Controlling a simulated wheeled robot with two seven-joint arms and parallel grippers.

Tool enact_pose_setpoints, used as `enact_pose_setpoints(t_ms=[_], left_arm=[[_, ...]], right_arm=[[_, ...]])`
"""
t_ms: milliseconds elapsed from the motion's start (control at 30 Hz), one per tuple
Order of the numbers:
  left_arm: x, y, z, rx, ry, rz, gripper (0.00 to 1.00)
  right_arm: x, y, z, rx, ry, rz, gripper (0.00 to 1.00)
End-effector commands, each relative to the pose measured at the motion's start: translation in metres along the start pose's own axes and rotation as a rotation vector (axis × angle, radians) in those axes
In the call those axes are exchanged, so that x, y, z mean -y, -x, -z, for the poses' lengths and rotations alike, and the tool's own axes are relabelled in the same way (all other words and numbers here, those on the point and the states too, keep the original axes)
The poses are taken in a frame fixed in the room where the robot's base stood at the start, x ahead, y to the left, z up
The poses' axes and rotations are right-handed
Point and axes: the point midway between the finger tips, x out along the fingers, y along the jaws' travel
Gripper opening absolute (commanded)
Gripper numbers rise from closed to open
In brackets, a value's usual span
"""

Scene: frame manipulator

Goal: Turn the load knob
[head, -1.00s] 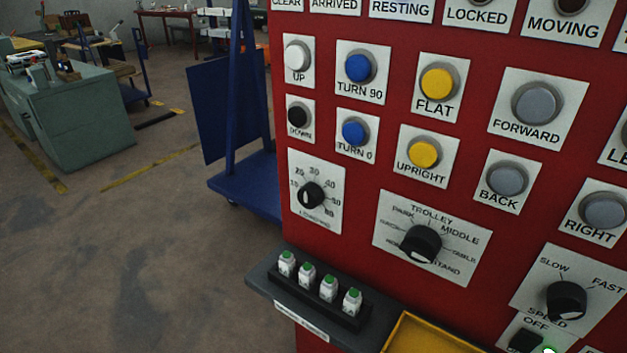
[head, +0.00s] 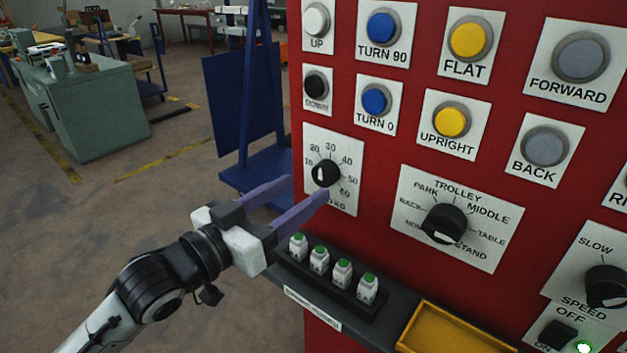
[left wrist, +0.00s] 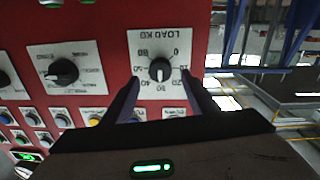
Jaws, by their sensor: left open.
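The load knob (head: 326,173) is a black dial with a white pointer on a white plate marked with numbers, on the red panel. In the left wrist view the load knob (left wrist: 159,70) shows under the words LOAD KG, between and beyond the two fingers. My left gripper (head: 309,188) is open, its two purple fingers pointing at the knob's plate from the left. The lower finger hides part of the plate's bottom in the head view. The fingers appear apart from the knob. My right gripper is not in view.
The trolley knob (head: 443,224) and speed knob (head: 606,287) are to the right. Below is a grey shelf (head: 382,322) with several green-topped white blocks (head: 342,272) and a yellow tray (head: 455,335). A blue trolley (head: 262,165) stands behind, left of the panel.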

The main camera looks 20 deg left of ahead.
Motion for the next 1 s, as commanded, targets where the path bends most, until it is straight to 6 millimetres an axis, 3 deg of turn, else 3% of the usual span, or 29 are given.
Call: enact_pose_setpoints(t_ms=[100,300,667,900,1000], left_arm=[[0.0,-0.02,0.002,-0.003,0.001,0.0,0.53],[0.001,-0.041,0.0,0.0,0.0,0.001,0.53],[0.0,-0.046,-0.001,0.001,0.0,0.001,0.53],[0.0,-0.046,-0.001,0.001,0.0,0.001,0.16],[0.0,-0.046,-0.001,0.001,-0.001,0.001,0.12]], right_arm=[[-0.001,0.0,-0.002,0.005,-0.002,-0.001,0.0],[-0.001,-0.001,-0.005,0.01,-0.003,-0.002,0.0],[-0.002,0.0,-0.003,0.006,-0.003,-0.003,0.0],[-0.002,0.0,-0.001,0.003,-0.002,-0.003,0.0],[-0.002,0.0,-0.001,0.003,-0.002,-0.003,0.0]])
